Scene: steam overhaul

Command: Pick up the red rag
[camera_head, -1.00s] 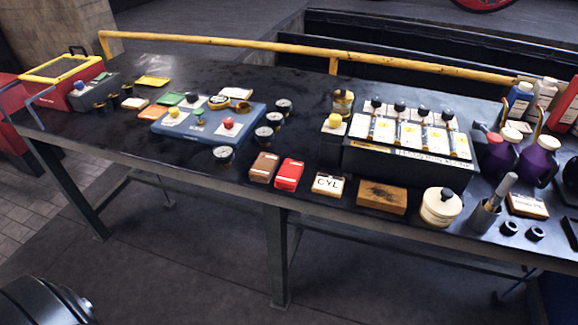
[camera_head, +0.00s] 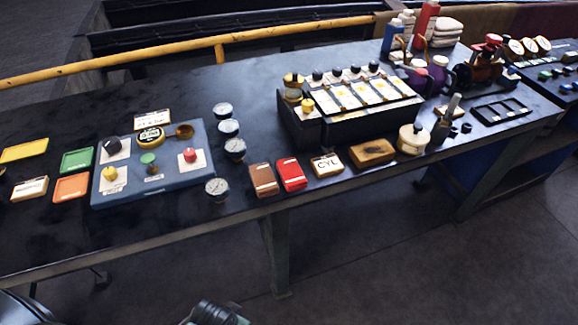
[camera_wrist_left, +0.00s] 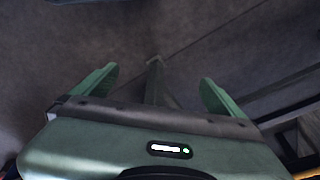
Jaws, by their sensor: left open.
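The red rag (camera_head: 291,174) looks like a small folded red block with a pale label. It lies near the front edge of the workbench, between a brown block of the same shape (camera_head: 263,180) and a box marked CYL (camera_head: 326,165). My left gripper (camera_wrist_left: 157,84) shows in the left wrist view with its two green fingers spread wide and nothing between them. It faces the dark floor and a table leg, and the rag is not in that view. My right gripper is not in view.
On the workbench (camera_head: 330,200), a blue board with knobs (camera_head: 135,188) and several gauges (camera_head: 217,188) stand left of the rag. A black rack of labelled cards (camera_head: 315,130) stands behind it. A wooden block (camera_head: 372,153) lies to the right. A yellow rail (camera_head: 150,58) runs along the back.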

